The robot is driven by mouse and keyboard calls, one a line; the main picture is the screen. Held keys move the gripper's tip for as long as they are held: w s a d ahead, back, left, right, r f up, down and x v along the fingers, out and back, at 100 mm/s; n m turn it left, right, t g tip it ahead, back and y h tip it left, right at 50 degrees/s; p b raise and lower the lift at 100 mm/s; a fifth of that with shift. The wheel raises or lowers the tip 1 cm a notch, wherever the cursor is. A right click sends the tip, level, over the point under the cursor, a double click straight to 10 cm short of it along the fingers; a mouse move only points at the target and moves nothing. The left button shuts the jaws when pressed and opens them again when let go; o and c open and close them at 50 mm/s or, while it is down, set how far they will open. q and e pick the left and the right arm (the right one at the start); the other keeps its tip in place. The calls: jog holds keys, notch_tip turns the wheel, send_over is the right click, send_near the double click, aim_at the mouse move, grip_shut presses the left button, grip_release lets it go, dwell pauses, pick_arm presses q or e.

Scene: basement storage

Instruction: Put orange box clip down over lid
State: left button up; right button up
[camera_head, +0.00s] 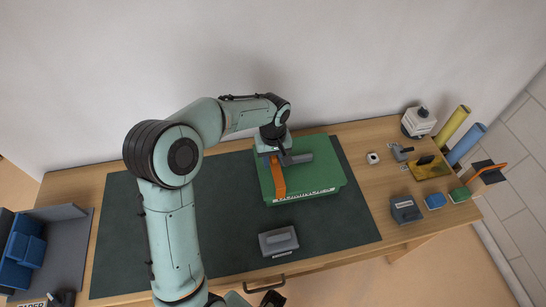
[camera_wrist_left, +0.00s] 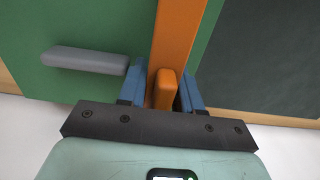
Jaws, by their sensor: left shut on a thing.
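A green box lid (camera_head: 318,178) sits on the dark mat, with a grey handle bar (camera_head: 298,158) on top. The orange box clip (camera_head: 278,180) is a long strap lying across the lid toward its front edge. My left gripper (camera_head: 277,157) is above the lid at the strap's rear part. In the left wrist view my left gripper (camera_wrist_left: 163,88) has its blue fingers on both sides of a tab of the orange clip (camera_wrist_left: 177,38), shut on it. The grey handle (camera_wrist_left: 85,60) is beside it there. Whether the clip is hooked on is hidden.
A grey box (camera_head: 278,241) lies in front of the lid on the mat (camera_head: 140,240). Blue bins (camera_head: 22,250) stand at the far left. Small tools, a yellow tray (camera_head: 428,168) and upright rolls (camera_head: 453,124) crowd the right end. The mat's left part is clear.

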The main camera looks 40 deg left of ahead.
pick_arm(q)
jog(key=shift+f, duration=0.2)
pick_arm(e)
jog(key=shift+f, duration=0.15)
pick_arm(q)
jog(key=o, duration=0.9)
jog(key=shift+o, duration=0.2)
jog(key=shift+r+p, duration=2)
jog(key=shift+r, duration=1.55)
pick_arm(e)
jog(key=w+r, duration=0.1)
jog(key=r, duration=0.2)
jog(key=w+r, duration=0.1)
jog(key=shift+w+r, duration=0.35)
jog(key=shift+r, duration=0.05)
jog(key=shift+s, duration=0.1)
